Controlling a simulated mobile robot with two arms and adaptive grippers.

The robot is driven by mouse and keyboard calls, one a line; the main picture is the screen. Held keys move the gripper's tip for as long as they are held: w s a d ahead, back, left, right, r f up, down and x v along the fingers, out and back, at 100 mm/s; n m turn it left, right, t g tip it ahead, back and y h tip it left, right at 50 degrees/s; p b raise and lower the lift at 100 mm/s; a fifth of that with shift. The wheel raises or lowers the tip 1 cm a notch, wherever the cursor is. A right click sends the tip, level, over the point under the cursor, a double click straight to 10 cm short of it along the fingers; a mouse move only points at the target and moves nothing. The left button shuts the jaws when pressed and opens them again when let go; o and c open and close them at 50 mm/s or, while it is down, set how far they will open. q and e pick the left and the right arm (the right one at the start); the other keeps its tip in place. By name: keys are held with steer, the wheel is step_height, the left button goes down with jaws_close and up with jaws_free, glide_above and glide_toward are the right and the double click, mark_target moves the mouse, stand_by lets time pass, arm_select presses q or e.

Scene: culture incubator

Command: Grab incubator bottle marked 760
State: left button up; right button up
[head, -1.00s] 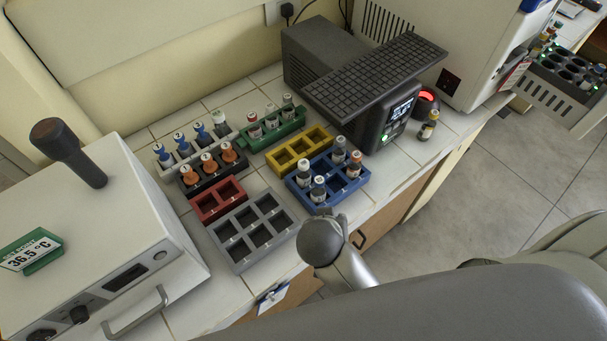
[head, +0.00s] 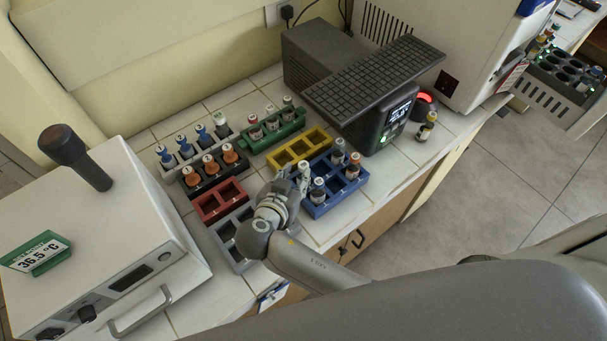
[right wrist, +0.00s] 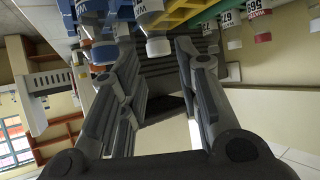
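Several labelled bottles stand in racks in the head view; I cannot read a 760 on any of them. The blue rack (head: 336,203) holds bottles, including a white-capped bottle (head: 304,168) at its left corner. My right gripper (head: 290,182) is beside that bottle and partly covers the rack's left side. In the right wrist view the gripper (right wrist: 156,56) is open, its fingers apart. A white-capped bottle (right wrist: 149,18) shows upside down between and beyond the fingertips, and I cannot tell whether they touch it. My left gripper is not in view.
The yellow rack (head: 288,160) and red rack (head: 222,203) are empty. The green rack (head: 280,134) and the white and black racks hold bottles. A dark device with a keyboard (head: 374,80) stands behind, a white incubator box (head: 105,235) left. A lone bottle (head: 427,126) stands right.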

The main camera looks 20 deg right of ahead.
mark_target(302, 168)
steer(key=shift+w+d+p, duration=0.25)
steer(key=shift+p, duration=0.05)
steer(key=p+x, duration=0.2)
steer(key=x, duration=0.1)
steer(key=shift+w+d+f, duration=0.1)
steer(key=shift+w+d, duration=0.15)
steer(key=shift+w+d+f, duration=0.15)
steer(key=shift+w+f, duration=0.05)
steer(key=shift+f, duration=0.05)
jaws_close()
